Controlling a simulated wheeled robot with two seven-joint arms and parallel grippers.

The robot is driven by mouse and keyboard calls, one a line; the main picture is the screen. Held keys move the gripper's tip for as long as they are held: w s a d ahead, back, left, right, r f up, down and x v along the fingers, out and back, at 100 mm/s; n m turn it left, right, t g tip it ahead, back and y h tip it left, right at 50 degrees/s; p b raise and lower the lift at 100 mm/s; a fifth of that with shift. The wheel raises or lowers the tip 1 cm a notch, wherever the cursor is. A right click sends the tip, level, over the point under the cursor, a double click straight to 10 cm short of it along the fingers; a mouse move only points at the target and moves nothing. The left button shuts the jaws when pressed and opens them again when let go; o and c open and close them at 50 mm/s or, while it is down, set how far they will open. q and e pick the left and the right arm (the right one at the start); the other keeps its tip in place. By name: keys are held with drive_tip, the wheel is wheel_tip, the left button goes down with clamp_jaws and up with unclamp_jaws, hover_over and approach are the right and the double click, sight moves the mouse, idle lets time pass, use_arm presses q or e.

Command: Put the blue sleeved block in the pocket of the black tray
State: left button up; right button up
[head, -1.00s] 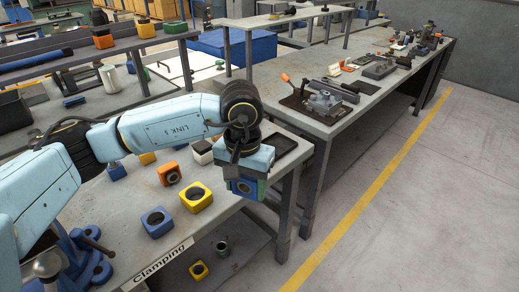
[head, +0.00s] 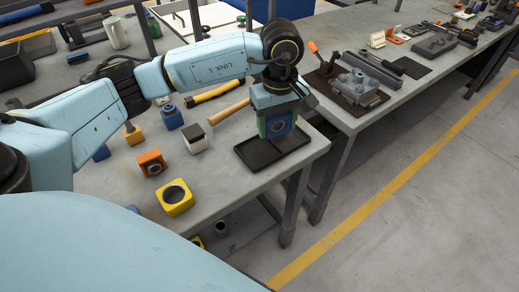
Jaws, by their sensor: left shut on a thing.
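My left gripper (head: 276,112) points down and is shut on the blue sleeved block (head: 280,123), which has a round dark bore in its face. The block is upright over the right, far part of the black tray (head: 258,166), which lies flat near the table's right corner. The gripper and block hide part of the tray. I cannot tell whether the block's underside touches the tray. The near left part of the tray is empty. My right gripper is not in view.
A yellow block (head: 175,198), an orange block (head: 151,162), a white block with a dark top (head: 195,138) and another blue block (head: 171,117) stand on the table to the left. A wooden-handled tool (head: 229,112) lies behind the tray. A second table holds a vise (head: 358,88).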

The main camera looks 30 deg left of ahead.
use_arm(q)
drive_tip(key=n, duration=0.1)
drive_tip(key=w+a+n, duration=0.1)
drive_tip(key=n, duration=0.3)
drive_tip(key=shift+w+a+f, duration=0.2)
drive_tip(key=shift+a+f, duration=0.05)
drive_tip(key=shift+f, duration=0.05)
drive_tip(key=a+f+n, duration=0.1)
drive_tip(key=f+n, duration=0.1)
drive_tip(key=n, duration=0.3)
drive_tip(key=w+a+f+n, duration=0.1)
drive_tip(key=a+f+n, duration=0.1)
drive_tip(key=n, duration=0.3)
drive_tip(key=w+a+f+n+p, duration=0.1)
drive_tip(key=f+n, duration=0.3)
drive_tip(key=n, duration=0.1)
drive_tip(key=shift+w+a+n, duration=0.1)
drive_tip(key=shift+a+n, duration=0.2)
drive_tip(key=shift+f, duration=2.2)
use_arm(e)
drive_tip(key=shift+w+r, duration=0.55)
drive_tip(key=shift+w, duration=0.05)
